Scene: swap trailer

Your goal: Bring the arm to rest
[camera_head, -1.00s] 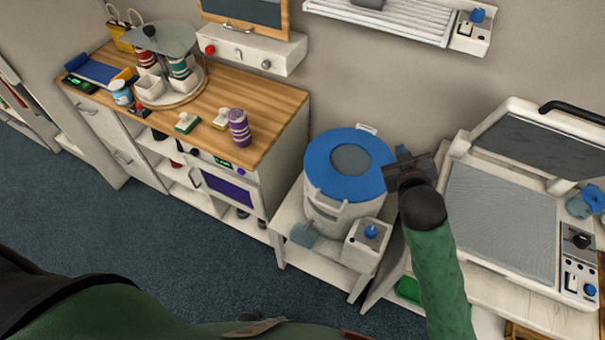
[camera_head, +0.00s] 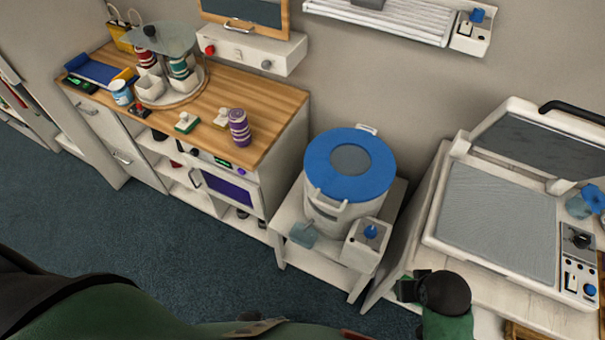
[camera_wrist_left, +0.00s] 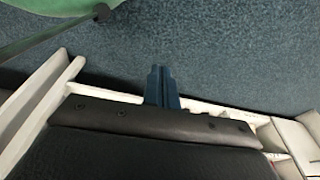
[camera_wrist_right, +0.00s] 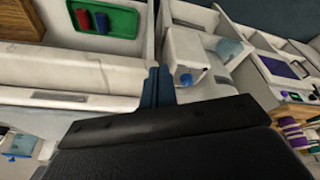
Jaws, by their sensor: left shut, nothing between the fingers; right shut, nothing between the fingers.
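My right arm shows at the lower right of the head view, with its dark right gripper (camera_head: 408,288) in front of the white bench by the flat press. In the right wrist view the right gripper's fingers (camera_wrist_right: 158,86) are together with nothing between them. My left gripper is not clearly visible in the head view. In the left wrist view its fingers (camera_wrist_left: 160,84) are together and empty, over blue carpet.
A white drum with a blue lid (camera_head: 350,165) stands on a low white stand. A flat press (camera_head: 500,220) sits on the bench at right. A wooden counter (camera_head: 270,105) with cups and jars is at left. Open carpet (camera_head: 150,220) lies between.

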